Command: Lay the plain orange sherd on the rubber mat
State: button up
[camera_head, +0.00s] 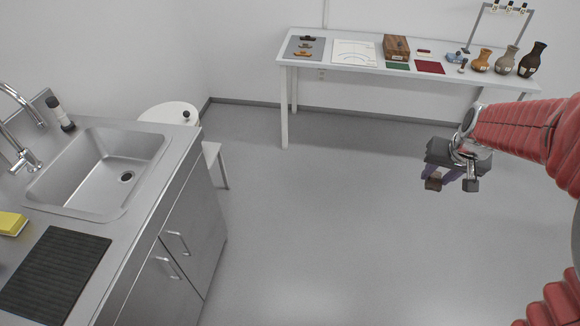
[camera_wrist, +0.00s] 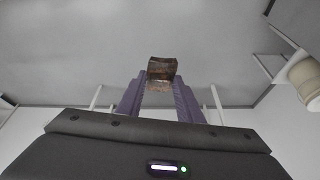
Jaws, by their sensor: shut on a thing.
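My gripper (camera_head: 446,180) hangs over open floor at the right of the head view, shut on a brown sherd (camera_head: 433,184). In the wrist view the sherd (camera_wrist: 162,69) sits between the purple fingertips, with a darker brown top and a reddish-brown lower part. I cannot tell if it is the plain orange one. A black ribbed rubber mat (camera_head: 55,275) lies bare on the steel counter, lower left, far from my gripper. Several orange and brown sherds (camera_head: 304,46) lie on a grey board on the back table.
A sink (camera_head: 105,172) is set in the counter (camera_head: 150,215) beyond the mat, with a yellow sponge (camera_head: 11,223) near it. The back table (camera_head: 440,78) holds a wooden box (camera_head: 396,47) and vases (camera_head: 506,60). The floor (camera_head: 310,220) between is clear.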

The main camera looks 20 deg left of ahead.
aim_at(52, 271)
jog(key=z, duration=0.3)
jog(key=i, duration=0.45)
jog(key=u, duration=1.95)
jog(key=i, duration=0.25)
jog(key=u, duration=2.25)
